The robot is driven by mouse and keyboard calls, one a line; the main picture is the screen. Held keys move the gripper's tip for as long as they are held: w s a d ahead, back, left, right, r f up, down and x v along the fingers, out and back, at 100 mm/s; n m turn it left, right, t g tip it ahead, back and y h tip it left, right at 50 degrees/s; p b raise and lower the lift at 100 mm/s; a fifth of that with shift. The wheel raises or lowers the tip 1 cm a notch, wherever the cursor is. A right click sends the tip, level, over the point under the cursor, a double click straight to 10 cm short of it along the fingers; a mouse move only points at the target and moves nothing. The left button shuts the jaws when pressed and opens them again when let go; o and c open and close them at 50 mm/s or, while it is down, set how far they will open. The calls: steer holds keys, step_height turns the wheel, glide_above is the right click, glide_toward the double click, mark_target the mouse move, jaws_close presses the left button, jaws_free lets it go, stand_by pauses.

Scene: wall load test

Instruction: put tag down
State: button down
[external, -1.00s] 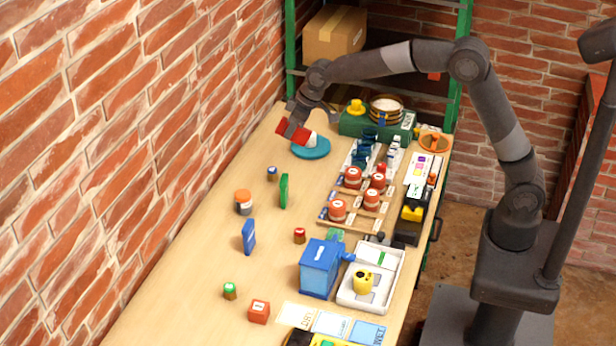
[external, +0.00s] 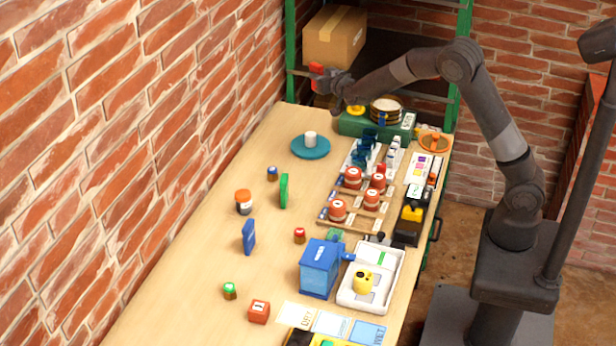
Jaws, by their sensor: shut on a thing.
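My gripper (external: 328,80) is raised in the air beyond the far left part of the bench, in front of the shelf. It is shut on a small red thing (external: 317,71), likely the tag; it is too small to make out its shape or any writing. A round teal plate (external: 298,150) lies on the bench below and to the left of my gripper. A white cylinder (external: 310,139) stands upright on the plate, apart from my gripper.
A green case (external: 352,125) with a sieve (external: 386,108) on top stands close to my arm. A cardboard box (external: 334,37) sits on the shelf behind. Racks with jars (external: 353,178) fill the right side. The brick wall borders the left; bench between small items is clear.

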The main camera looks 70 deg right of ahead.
steer(key=s+d+r+m+h, duration=0.2)
steer(key=s+d+h, duration=0.1)
steer(key=s+d, duration=0.15)
step_height(320, 180, down, 5)
steer(key=w+a+f, duration=0.7)
steer(key=w+f, duration=0.2)
steer(key=f, duration=0.2)
steer(key=shift+a, duration=0.35)
steer(key=shift+w+f, duration=0.1)
steer(key=shift+f, duration=0.05)
steer(key=shift+f, duration=0.5)
steer(key=c, duration=1.4)
jaws_free()
steer(key=shift+c, duration=0.2)
